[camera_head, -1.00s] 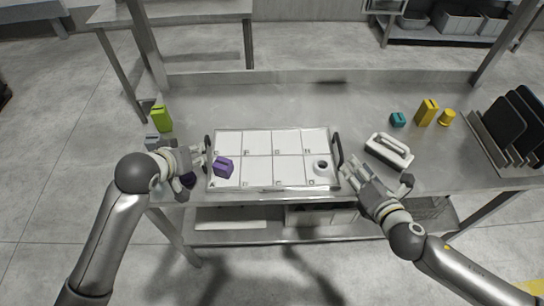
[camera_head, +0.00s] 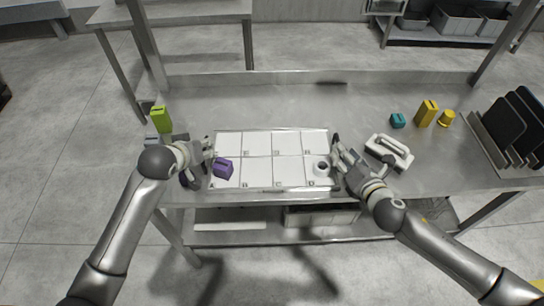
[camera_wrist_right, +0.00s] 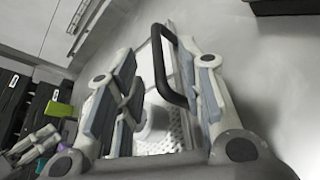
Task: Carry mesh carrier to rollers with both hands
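The mesh carrier (camera_head: 258,146) is a flat tray with white lettered cells, lying on the steel table. A purple block (camera_head: 222,168) sits in its front left cell, and a white round piece with a dark centre (camera_head: 321,167) sits in its front right cell. My left gripper (camera_head: 208,155) is at the carrier's left handle, which it largely hides; its finger opening is too small to tell. My right gripper (camera_head: 341,160) is at the right end. In the right wrist view, its fingers (camera_wrist_right: 168,70) are apart, with the black right handle (camera_wrist_right: 158,65) between them.
A white-handled tool (camera_head: 388,152) lies just right of my right gripper. Teal (camera_head: 397,120) and yellow (camera_head: 427,113) blocks and a yellow cylinder (camera_head: 447,118) stand behind it. A rack of dark trays (camera_head: 510,125) is at far right. A green block (camera_head: 160,119) stands at left. The table behind the carrier is clear.

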